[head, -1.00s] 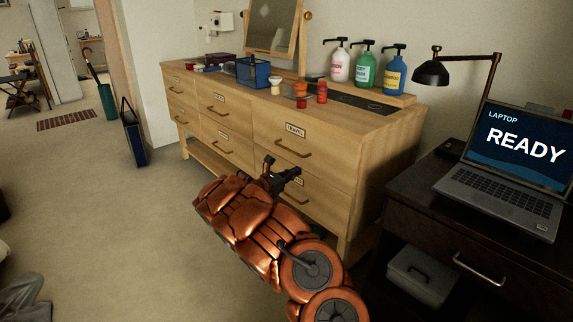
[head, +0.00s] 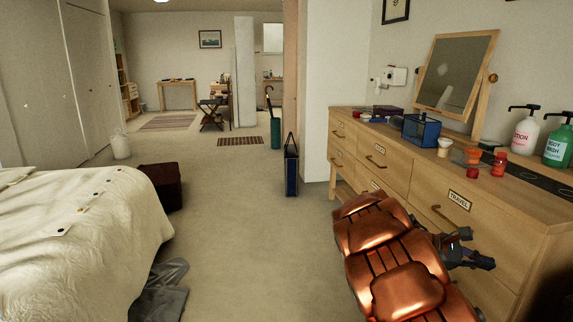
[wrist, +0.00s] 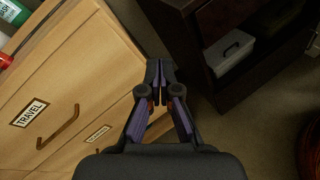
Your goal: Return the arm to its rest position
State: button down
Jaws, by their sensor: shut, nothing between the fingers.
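My gripper (head: 476,256) is shut and empty in the head view, at the lower right in front of the wooden dresser (head: 424,188). My copper-coloured arm stretches up from the bottom edge and hides part of the dresser's lower drawers. In the wrist view my gripper (wrist: 159,92) points away with its fingers together. The dresser front (wrist: 75,85) with its TRAVEL label lies to the left there, and I cannot tell how close the fingers are to it.
A bed (head: 75,235) stands at the left, with a dark red box (head: 163,185) beside it. A dark blue bag (head: 291,170) stands near the dresser's far end. The carpet between is clear. In the wrist view, a dark desk (wrist: 200,62) with a grey box (wrist: 228,50) is beyond the gripper.

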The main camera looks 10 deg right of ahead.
jog(key=s+a+f+m+t+y, duration=0.1)
jog(key=s+a+f+m+y, duration=0.15)
jog(key=s+a+y, duration=0.75)
jog(key=s+a+f+m+t+h, duration=0.1)
jog(key=s+a+f+m, duration=0.35)
jog(key=a, duration=1.25)
jog(key=s+a+m+t+y, duration=0.15)
jog(key=s+a+y, duration=0.35)
jog(key=s+a, duration=0.65)
notch_tip(320, 180, up, 26)
jog(key=a+p, duration=0.1)
jog(key=p, duration=2.4)
jog(key=shift+w+a+r, duration=0.2)
jog(key=shift+w+r, duration=0.05)
jog(key=shift+w, duration=0.05)
